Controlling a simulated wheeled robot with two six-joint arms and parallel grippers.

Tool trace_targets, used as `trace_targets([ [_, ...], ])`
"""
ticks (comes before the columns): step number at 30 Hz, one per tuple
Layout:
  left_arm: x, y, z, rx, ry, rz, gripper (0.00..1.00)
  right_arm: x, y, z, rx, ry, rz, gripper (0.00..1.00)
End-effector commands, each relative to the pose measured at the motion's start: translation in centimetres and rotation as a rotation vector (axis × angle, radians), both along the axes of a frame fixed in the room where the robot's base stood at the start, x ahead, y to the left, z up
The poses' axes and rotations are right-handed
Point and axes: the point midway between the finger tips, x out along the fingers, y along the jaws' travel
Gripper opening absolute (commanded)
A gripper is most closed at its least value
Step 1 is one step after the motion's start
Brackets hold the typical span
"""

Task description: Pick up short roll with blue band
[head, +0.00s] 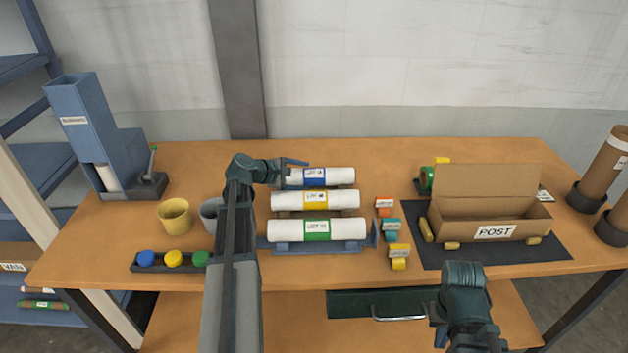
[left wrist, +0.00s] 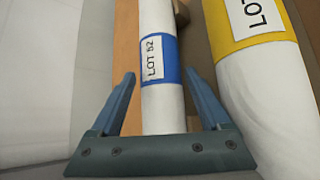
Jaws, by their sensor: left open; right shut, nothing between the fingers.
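The short roll with the blue band (head: 315,177) is white and lies at the back of a rack holding three rolls. In the left wrist view the blue-band roll (left wrist: 155,65) runs between my open left fingers and its label reads LOT 52. My left gripper (head: 296,170) is at the left end of this roll; in the wrist view its fingers (left wrist: 157,95) stand on either side of it, with gaps. Whether they are level with the roll is hard to tell. My right gripper (head: 440,325) is low at the front of the table, shut and empty, its fingers partly hidden.
A yellow-band roll (head: 315,200) lies close in front, then a green-band roll (head: 315,230) on the blue rack (head: 320,250). A POST box (head: 490,205) stands on a dark mat (head: 460,258) at right. Two cups (head: 174,216) (head: 211,212) stand left of my left arm.

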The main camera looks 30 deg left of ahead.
Motion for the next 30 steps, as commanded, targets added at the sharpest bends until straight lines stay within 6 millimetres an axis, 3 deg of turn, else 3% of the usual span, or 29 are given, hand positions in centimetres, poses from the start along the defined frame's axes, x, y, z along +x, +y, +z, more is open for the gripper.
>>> trace_targets([
  [6,2.6,-1.0,-2.0,0.0,0.0,-0.002,0.8,0.0,0.0,-2.0,0.0,0.0,0.0,0.0],
  [14,2.9,-1.3,-1.9,0.0,0.001,0.0,0.8,0.0,0.0,-1.9,0.0,0.0,0.0,0.0],
  [27,2.9,-1.3,-1.9,0.0,0.001,0.0,0.03,0.0,0.0,-1.9,0.0,0.0,0.0,0.0],
  [30,2.9,-1.3,-1.9,-0.001,0.0,-0.001,0.01,0.0,0.0,-1.9,0.0,0.0,0.0,0.0],
])
